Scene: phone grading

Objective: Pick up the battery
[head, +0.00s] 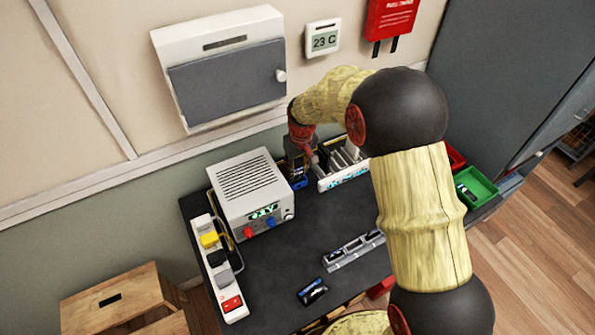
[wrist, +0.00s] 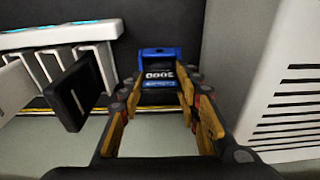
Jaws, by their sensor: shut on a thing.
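The battery (wrist: 160,54) is a blue block with a dark label and white digits, seen in the wrist view at the far end of my fingers. My gripper (wrist: 160,88) is shut on it, with one finger along each side. In the head view the battery (head: 299,182) shows as a small blue patch below my gripper (head: 298,168), between the white power supply and the white slotted rack. My dark fingers hide part of it there, and I cannot tell whether it touches the table.
The white power supply (head: 250,190) stands close on the left, the slotted rack (head: 342,168) close on the right. A power strip (head: 222,270), a grey holder (head: 352,250) and a dark phone-like item (head: 312,291) lie on the dark table (head: 290,250). A green bin (head: 477,187) is at right.

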